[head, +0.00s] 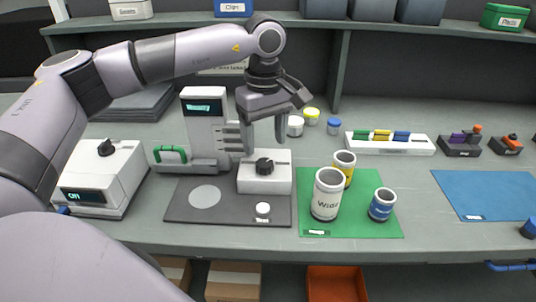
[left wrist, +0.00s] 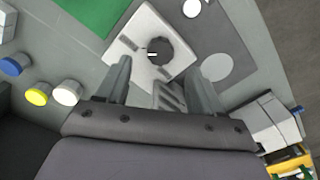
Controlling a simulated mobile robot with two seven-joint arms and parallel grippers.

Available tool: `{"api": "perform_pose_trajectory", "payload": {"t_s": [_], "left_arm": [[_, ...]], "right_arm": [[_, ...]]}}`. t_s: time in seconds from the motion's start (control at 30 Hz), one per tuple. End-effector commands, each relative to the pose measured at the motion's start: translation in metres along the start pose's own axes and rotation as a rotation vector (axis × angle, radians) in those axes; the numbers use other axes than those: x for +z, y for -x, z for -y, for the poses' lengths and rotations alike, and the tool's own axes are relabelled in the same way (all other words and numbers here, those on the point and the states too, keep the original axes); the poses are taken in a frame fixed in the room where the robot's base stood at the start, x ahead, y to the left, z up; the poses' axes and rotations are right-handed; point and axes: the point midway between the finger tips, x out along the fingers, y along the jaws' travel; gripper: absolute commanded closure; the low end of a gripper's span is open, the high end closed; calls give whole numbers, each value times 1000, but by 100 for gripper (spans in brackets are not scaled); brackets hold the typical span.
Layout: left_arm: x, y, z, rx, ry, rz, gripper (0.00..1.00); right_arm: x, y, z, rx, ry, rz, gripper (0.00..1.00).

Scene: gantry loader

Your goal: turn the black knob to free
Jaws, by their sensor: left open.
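A black knob (head: 264,166) sits on top of a low white box (head: 264,184) in the middle of the bench. My left gripper (head: 264,140) hangs above the knob, fingers pointing down, open and empty. In the left wrist view the knob (left wrist: 160,52) has a short white mark and lies just beyond the two spread fingers (left wrist: 160,78), apart from them. I cannot read which label the knob points at. A second black knob (head: 105,148) is on the white unit at the left. My right gripper is not in view.
A grey plate (head: 182,207) lies in front. A green mat (head: 350,225) with several cans is at right. A blue mat (head: 485,190) lies farther right.

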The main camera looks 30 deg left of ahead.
Motion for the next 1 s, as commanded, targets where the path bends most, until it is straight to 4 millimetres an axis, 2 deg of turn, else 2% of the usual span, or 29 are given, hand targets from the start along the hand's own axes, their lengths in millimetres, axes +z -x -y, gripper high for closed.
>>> {"api": "perform_pose_trajectory", "payload": {"t_s": [0.1,0.3,0.43,0.67,0.7,0.87,1.0], "left_arm": [[0,-20,1,-4,1,1,33],[0,-46,0,-2,2,3,33],[0,-54,0,-1,2,3,33],[1,-56,0,1,2,3,33],[1,-56,0,1,2,3,36],[1,-56,0,1,2,3,88],[1,-56,0,0,3,3,89]], "right_arm": [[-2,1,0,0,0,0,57],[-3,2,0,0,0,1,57],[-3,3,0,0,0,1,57],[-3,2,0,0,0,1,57],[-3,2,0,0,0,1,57],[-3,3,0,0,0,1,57],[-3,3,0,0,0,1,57]]}}
